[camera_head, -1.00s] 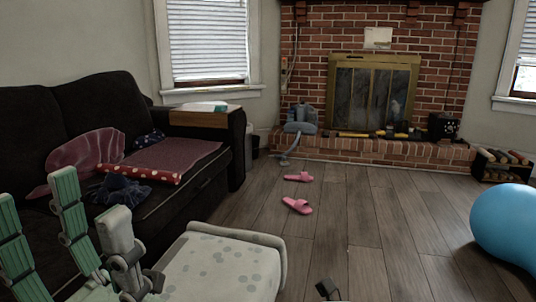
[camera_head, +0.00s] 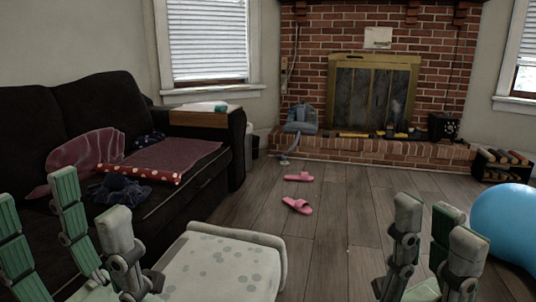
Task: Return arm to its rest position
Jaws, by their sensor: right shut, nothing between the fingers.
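My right gripper (camera_head: 432,214) stands upright at the lower right of the head view, with grey fingers and green pads. It is shut with nothing in it, and only floor and the ball lie behind it. My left gripper (camera_head: 80,200) is at the lower left, its green-padded fingers spread apart from a grey finger. It is open and empty, in front of the dark sofa. The lower parts of both hands are cut off by the bottom edge.
A dark sofa (camera_head: 110,85) with blankets fills the left. A pale spotted padded seat (camera_head: 222,265) lies between my grippers. Pink slippers (camera_head: 297,205) are on the wooden floor. A blue ball (camera_head: 508,222) is at the right. The brick fireplace (camera_head: 310,50) stands behind.

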